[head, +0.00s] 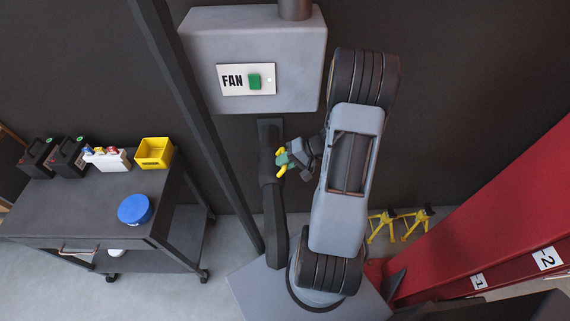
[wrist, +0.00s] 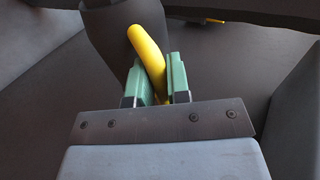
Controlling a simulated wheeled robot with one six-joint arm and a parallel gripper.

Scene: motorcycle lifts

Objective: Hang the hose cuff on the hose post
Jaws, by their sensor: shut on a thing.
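My gripper (head: 283,159) is shut on a yellow curved handle (head: 281,173), which runs between its green fingertips. In the wrist view the handle (wrist: 148,48) stands tilted between the fingers (wrist: 157,82), its upper end leaning left. A dark hose-like body (head: 273,215) hangs behind and below the gripper, under the fan box. It also shows behind the handle in the wrist view (wrist: 112,40). The handle appears to belong to this dark body, likely the hose cuff, but the join is hidden. I cannot clearly tell the hose post apart from the dark parts beneath the box.
A grey box with a FAN switch (head: 247,80) is on the wall above. A dark slanted pole (head: 200,120) stands left of the gripper. A cart (head: 80,208) is at left. A red lift column (head: 480,220) and yellow stands (head: 382,225) are at right.

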